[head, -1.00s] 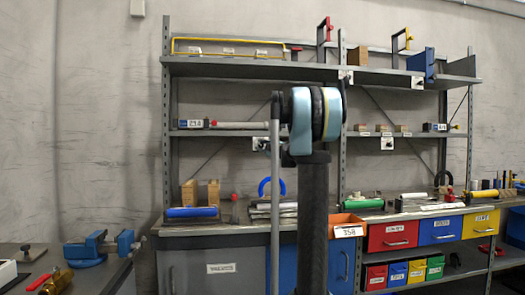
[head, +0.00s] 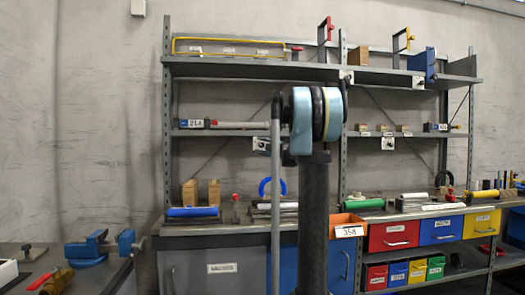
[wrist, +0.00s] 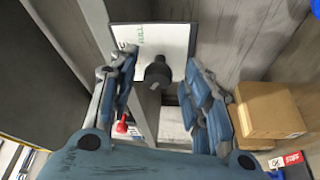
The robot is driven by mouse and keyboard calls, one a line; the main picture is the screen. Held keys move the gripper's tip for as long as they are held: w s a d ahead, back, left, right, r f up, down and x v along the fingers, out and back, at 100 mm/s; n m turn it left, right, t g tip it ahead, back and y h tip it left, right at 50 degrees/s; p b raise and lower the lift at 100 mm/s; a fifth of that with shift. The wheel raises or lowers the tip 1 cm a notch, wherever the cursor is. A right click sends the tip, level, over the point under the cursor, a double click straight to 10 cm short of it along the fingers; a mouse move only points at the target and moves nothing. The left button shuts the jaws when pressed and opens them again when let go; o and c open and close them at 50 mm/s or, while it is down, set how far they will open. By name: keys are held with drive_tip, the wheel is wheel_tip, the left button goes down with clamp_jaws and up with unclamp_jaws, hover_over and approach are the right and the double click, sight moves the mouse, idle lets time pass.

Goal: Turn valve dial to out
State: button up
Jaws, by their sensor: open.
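In the wrist view a black valve dial (wrist: 158,74) sticks out from a white plate (wrist: 150,38) with green lettering, part of which looks like "FULL". The plate is fixed by a grey upright. My gripper (wrist: 160,62) is open, with one blue-grey finger on each side of the dial. A gap shows between the dial and each finger. The word "out" cannot be made out. In the head view my arm stands in the middle and hides my gripper. Small white plates with dark knobs show on the shelf rack, one at the left (head: 261,144) and one at the right (head: 387,143).
A wooden block (wrist: 272,110) stands right of my right finger in the wrist view. A red knob (wrist: 122,125) shows below the left finger. In the head view, the shelf rack (head: 250,68) stands above the workbench, with a blue vise (head: 95,247) at the left.

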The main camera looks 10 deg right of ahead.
drive_tip(key=v, duration=1.2)
drive_tip(key=shift+f, duration=0.1)
